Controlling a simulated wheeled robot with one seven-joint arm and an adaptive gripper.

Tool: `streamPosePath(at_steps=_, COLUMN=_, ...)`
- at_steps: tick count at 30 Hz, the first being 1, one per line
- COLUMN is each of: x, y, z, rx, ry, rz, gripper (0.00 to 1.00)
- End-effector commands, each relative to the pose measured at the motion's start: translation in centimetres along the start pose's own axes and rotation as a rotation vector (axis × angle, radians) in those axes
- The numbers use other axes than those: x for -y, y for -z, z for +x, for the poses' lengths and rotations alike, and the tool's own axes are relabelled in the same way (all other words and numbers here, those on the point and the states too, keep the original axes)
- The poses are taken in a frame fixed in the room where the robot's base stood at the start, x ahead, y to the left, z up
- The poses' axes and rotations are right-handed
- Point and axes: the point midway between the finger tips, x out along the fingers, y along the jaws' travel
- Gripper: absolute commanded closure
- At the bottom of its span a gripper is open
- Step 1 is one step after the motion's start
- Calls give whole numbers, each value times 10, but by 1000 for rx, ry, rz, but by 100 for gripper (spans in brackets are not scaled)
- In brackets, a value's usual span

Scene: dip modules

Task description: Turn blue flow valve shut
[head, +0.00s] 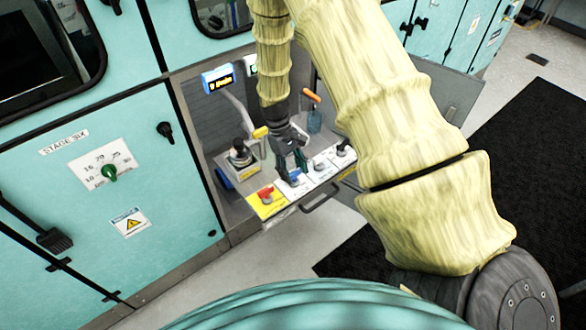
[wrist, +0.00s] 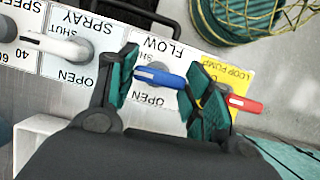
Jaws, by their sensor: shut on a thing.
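The blue flow valve handle (wrist: 165,77) lies between the two teal-padded fingers of my gripper (wrist: 161,82) in the wrist view. The fingers close on it from its two ends. The handle runs nearly crosswise with a slight tilt, over a white plate marked FLOW, with OPEN readable below it. The SHUT mark is not readable here. In the head view my gripper (head: 291,160) reaches down to the panel, and a little of the blue handle (head: 295,178) shows under the fingers.
A red handle (wrist: 241,103) on the yellow LOOP PUMP plate is close beside the right finger. In the head view, an orange-handled tool (head: 313,112) and a black-topped device (head: 240,153) stand behind the panel.

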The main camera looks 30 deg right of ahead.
Motion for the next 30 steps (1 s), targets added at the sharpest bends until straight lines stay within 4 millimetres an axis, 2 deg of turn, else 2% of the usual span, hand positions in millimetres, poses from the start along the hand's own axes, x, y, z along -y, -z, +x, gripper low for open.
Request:
streamPosePath(at_steps=19, x=-1, y=1, z=-1, rx=-3, ry=18, rz=47, gripper=74)
streamPosePath(at_steps=20, x=-1, y=1, z=-1, rx=-3, ry=18, rz=47, gripper=47)
streamPosePath(at_steps=23, x=-1, y=1, z=-1, rx=-3, ry=18, rz=47, gripper=29)
streamPosePath(at_steps=30, x=-1, y=0, z=0, rx=-1, ry=18, rz=46, gripper=29)
